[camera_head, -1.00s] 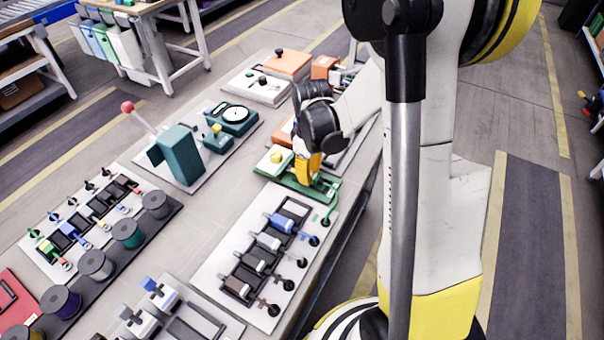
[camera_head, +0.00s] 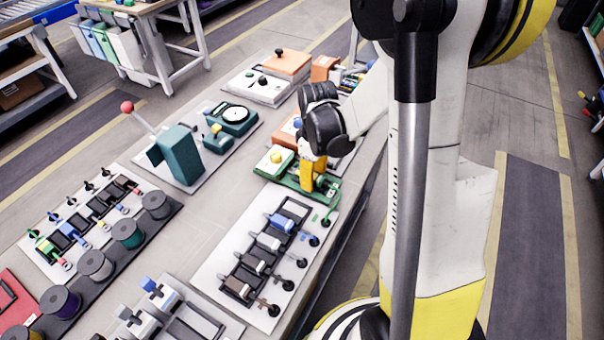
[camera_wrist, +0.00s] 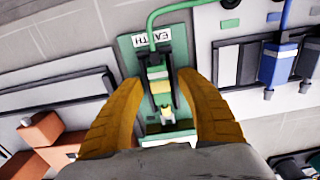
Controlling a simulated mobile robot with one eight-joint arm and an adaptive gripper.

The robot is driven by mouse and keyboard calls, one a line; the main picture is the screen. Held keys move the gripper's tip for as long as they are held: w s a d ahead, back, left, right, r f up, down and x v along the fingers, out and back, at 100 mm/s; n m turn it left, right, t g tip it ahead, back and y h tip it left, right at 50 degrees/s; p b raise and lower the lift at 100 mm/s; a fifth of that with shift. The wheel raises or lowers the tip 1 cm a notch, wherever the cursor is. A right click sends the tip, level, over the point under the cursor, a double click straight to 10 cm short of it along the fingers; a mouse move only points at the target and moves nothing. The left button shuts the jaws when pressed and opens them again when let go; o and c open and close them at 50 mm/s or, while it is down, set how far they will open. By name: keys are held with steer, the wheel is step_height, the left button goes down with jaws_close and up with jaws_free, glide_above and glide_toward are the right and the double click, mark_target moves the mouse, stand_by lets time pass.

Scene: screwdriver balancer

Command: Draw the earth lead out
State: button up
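The green plate marked EARTH (camera_wrist: 180,52) lies under my gripper in the wrist view, and it also shows in the head view (camera_head: 290,184). The green earth lead (camera_wrist: 178,8) curves in from the top edge to a plug (camera_wrist: 160,86) with a pale and yellowish body between dark side pieces. My gripper (camera_wrist: 160,82) has its yellow fingers apart, one on each side of the plug, with gaps showing beside it. In the head view my gripper (camera_head: 313,178) is low over the green plate. Contact with the plug cannot be told.
A white board with blue, grey and brown plug modules (camera_head: 262,255) lies close in front of the green plate. A teal block with a red-knobbed lever (camera_head: 180,154) stands to the left. An orange block (camera_wrist: 45,136) shows at lower left in the wrist view.

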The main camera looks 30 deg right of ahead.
step_height(320, 180, up, 7)
steer(key=p, duration=0.5)
steer(key=shift+r, duration=0.1)
steer(key=shift+o, duration=0.4)
stand_by(0.7)
